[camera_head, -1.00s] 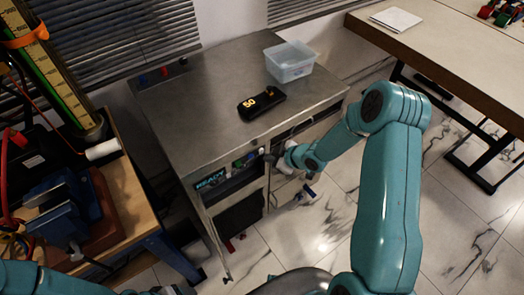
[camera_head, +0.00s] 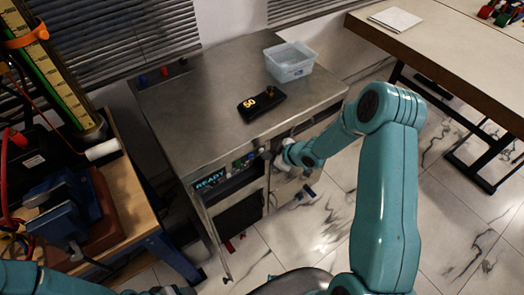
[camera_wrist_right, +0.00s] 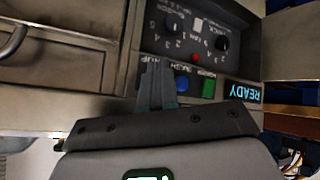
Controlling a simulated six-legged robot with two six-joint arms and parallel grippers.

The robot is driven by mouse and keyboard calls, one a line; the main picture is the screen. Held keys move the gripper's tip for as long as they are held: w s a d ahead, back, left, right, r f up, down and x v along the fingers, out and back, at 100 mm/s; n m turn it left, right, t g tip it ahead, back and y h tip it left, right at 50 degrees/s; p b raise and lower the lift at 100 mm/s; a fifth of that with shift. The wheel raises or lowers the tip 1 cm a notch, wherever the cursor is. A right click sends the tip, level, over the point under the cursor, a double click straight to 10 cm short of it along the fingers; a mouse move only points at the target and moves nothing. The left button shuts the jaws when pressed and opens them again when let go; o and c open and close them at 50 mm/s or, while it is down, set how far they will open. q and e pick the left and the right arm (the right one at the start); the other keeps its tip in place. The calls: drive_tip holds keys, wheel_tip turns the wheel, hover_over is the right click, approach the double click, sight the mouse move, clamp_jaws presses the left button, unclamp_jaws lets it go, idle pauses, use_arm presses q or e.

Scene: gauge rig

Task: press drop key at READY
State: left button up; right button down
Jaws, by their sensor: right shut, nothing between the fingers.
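The display (camera_head: 210,180) on the cabinet's front panel shows READY in lit cyan letters. It also shows, turned over, in the right wrist view (camera_wrist_right: 244,92). Beside it there are a green key (camera_wrist_right: 208,88) and a blue key (camera_wrist_right: 182,84). My right gripper (camera_wrist_right: 157,68) is shut and empty, its fingertips at the panel just beside the blue key. The fingers cover the panel there, so a key under them is hidden and contact cannot be told. In the head view the right gripper (camera_head: 268,156) is small at the panel. A bit of my left gripper (camera_head: 172,291) shows at the bottom edge.
Two knobs (camera_wrist_right: 222,42) and a small red light or button (camera_wrist_right: 196,58) sit on the panel near the fingers. On the cabinet top (camera_head: 200,110) are a black device reading 50 (camera_head: 262,103) and a clear bin (camera_head: 290,62). A cluttered wooden bench (camera_head: 125,215) stands left.

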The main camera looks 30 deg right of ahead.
drive_tip(key=shift+w, duration=0.2)
drive_tip(key=shift+s, duration=0.1)
idle(0.4)
drive_tip(key=shift+s+b, duration=0.35)
drive_tip(key=shift+s, duration=0.35)
drive_tip(key=s, duration=0.1)
drive_tip(key=s+b, duration=0.1)
drive_tip(key=s, duration=0.3)
drive_tip(key=shift+d, duration=0.25)
idle(0.5)
